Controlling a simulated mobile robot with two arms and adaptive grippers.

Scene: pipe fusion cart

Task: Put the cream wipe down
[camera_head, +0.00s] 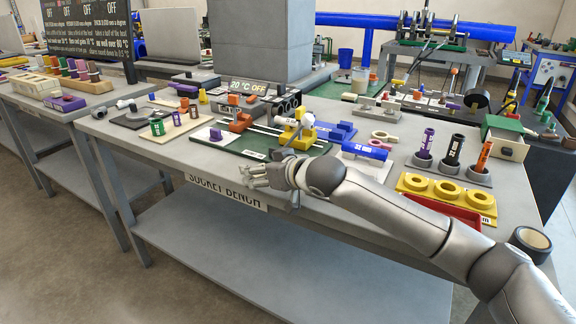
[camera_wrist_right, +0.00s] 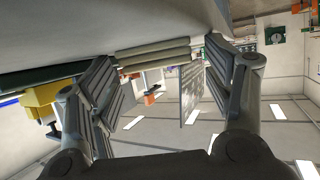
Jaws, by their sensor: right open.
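My right gripper (camera_head: 268,175) is at the front edge of the socket bench, above its sign. In the right wrist view its two fingers (camera_wrist_right: 165,85) stand wide apart. Cream layered strips (camera_wrist_right: 154,54) show in the gap between them, against the grey surface at the top of that picture. They look like a folded cream wipe, but I cannot be sure, nor tell whether a finger touches them. In the head view I cannot make out a wipe; the hand hides the bench behind it. My left gripper is not in view.
A green board (camera_head: 252,140) with a yellow clamp (camera_head: 304,130) lies just behind the hand. A blue cylinder (camera_head: 364,150), a yellow three-ring holder (camera_head: 445,190) and a red tray (camera_head: 446,212) are to the right.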

